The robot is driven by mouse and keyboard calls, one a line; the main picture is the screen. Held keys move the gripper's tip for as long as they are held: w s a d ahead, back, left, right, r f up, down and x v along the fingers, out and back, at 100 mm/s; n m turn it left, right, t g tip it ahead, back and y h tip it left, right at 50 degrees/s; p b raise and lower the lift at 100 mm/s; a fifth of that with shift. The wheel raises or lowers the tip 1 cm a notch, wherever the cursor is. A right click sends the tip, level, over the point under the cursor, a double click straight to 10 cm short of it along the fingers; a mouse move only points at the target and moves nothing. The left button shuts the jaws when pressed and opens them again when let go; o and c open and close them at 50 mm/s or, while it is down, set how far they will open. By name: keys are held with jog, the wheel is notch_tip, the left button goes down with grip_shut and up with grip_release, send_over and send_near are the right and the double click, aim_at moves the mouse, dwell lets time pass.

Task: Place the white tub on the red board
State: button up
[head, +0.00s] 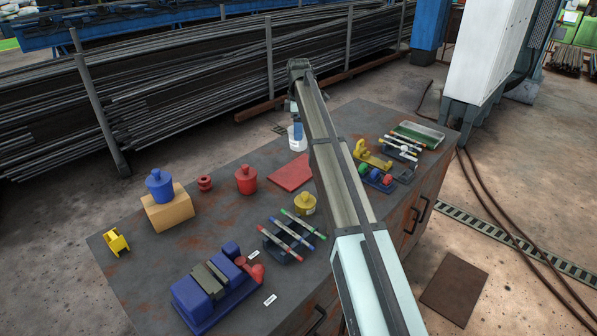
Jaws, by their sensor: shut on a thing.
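The white tub (297,144) is near the back edge of the table, left of my arm, with a blue part showing at its top. My gripper (296,122) hangs from the far end of my arm, directly above the tub, and is shut on it. The fingertips are too small to make out clearly. I cannot tell whether the tub's base touches the table. The red board (290,173) lies flat on the table, in front of the tub, with its top bare. My arm passes close to the board's right side.
A red lidded pot (246,180) stands left of the board, and a yellow pot (305,203) stands in front of it. A blue pot (160,187) sits on a tan block (168,208). A blue vise (215,287) and rack of rods (290,240) are nearer. Tools lie right.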

jog(key=shift+f+n, duration=0.15)
jog(key=shift+n, duration=0.15)
jog(key=shift+f, duration=4.85)
jog(key=shift+f, duration=0.1)
jog(key=o, duration=1.2)
notch_tip(320, 180, up, 12)
jog(key=shift+r, duration=0.15)
